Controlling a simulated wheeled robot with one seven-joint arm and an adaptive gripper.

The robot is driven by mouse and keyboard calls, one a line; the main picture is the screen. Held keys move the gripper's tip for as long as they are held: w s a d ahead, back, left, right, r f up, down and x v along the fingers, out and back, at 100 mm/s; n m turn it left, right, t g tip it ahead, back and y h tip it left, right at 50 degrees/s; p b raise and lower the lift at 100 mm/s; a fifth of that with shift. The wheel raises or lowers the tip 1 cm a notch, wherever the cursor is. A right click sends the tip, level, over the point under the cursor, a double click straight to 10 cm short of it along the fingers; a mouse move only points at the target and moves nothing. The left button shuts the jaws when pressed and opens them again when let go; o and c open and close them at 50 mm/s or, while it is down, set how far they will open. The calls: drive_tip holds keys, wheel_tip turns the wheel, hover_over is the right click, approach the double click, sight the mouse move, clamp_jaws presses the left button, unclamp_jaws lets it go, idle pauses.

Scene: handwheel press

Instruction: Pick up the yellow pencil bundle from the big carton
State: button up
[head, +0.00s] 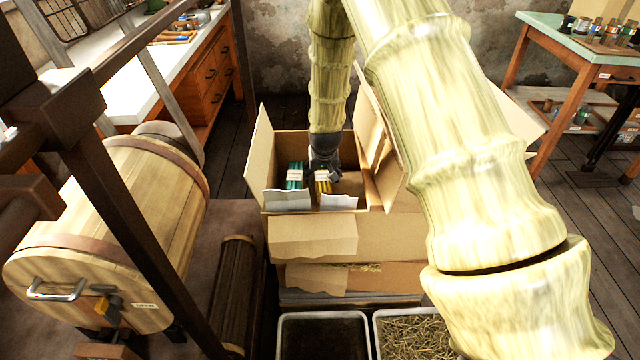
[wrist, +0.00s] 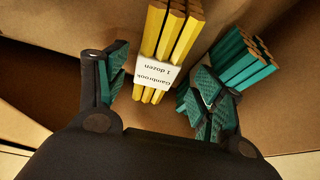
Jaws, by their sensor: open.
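The big carton (head: 261,160) stands open with its flaps spread in the head view. The yellow pencil bundle (head: 323,183) is inside it, near the front wall; in the wrist view the yellow bundle (wrist: 172,38) has a white paper band with print. My gripper (head: 325,166) is down inside the carton at the yellow bundle. In the wrist view my gripper (wrist: 163,88) is open, with one teal-padded finger on each side of the bundle. A gap shows on the left; whether the right finger touches it I cannot tell.
A teal pencil bundle (head: 294,174) lies just left of the yellow one; in the wrist view the teal bundle (wrist: 242,57) is right behind the right finger. Crumpled white paper (head: 288,199) lies at the carton's front.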

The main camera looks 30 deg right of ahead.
sight(322, 177)
drive_tip(key=shift+x, duration=2.7)
drive_tip(key=shift+d, duration=0.15)
drive_tip(key=c, duration=1.2)
